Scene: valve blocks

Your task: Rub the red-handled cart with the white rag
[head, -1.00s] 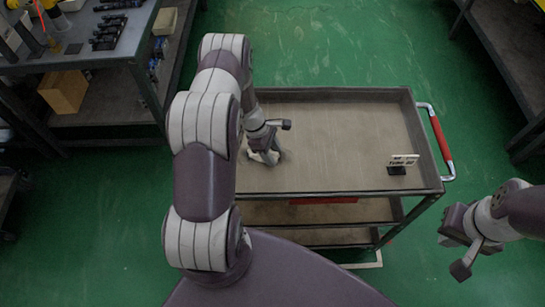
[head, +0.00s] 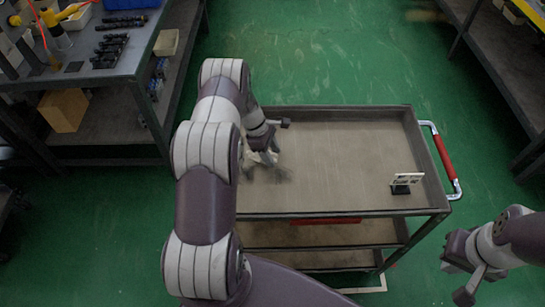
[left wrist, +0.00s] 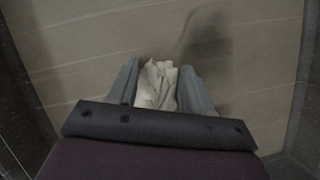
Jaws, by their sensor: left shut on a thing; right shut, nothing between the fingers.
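The red-handled cart (head: 330,160) stands in front of me, with its red handle (head: 443,157) on the right side. The white rag (left wrist: 157,85) shows crumpled between the two fingers in the left wrist view. My left gripper (head: 265,168) is shut on the rag and points down at the left part of the cart's top tray. The fingers partly hide the rag in the head view, and I cannot tell how firmly it touches the tray. My right gripper (head: 455,272) is shut and empty, off the cart's lower right corner.
A workbench (head: 110,70) with black tools is at the upper left, and dark shelving (head: 490,70) is at the upper right. Green floor (head: 320,50) behind the cart is clear.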

